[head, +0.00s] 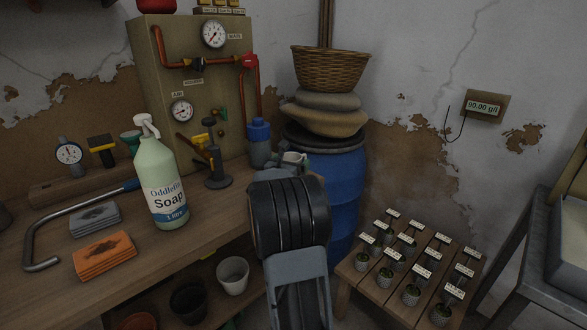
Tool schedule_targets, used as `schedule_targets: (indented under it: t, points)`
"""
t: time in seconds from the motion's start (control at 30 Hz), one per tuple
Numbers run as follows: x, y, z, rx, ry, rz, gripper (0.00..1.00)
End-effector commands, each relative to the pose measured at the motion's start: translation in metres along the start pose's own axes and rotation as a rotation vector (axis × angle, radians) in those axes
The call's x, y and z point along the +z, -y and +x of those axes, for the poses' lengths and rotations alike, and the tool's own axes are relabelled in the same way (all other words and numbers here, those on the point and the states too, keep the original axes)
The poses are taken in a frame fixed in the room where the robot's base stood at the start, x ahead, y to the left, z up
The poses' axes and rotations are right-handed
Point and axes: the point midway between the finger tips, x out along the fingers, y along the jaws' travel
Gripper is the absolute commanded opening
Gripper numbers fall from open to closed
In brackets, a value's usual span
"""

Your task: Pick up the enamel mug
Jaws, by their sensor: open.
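My arm reaches up the middle of the head view, with its broad dark wrist toward me. My gripper (291,161) shows only as a small pale grey part beyond the wrist, above the right end of the wooden workbench (215,205); its fingertips are mostly hidden. I cannot make out an enamel mug for certain. A white cup-shaped vessel (233,276) stands upright below the bench top, left of my arm, but I cannot tell whether it is a mug or a pot. Nothing is visibly held.
A soap bottle (160,185), sponges (104,254) and a bent metal bar (40,237) are on the bench. A gauge panel (195,85) stands behind. A blue barrel (342,195) bearing sacks and a basket stands beyond my wrist. Small potted plants (411,294) fill a low table at right.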

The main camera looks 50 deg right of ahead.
Motion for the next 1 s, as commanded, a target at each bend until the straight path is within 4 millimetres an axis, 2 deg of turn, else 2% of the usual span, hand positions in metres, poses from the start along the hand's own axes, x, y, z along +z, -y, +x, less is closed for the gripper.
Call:
schedule_targets:
  t: [0.1,0.67,1.0]
  points:
    - [-0.0001,0.0001,-0.0002,0.0,0.0,0.0,0.99]
    - [-0.0002,0.0002,-0.0004,-0.001,0.0,0.0,0.45]
    - [0.0043,0.0002,-0.0003,-0.001,0.001,0.001,0.44]
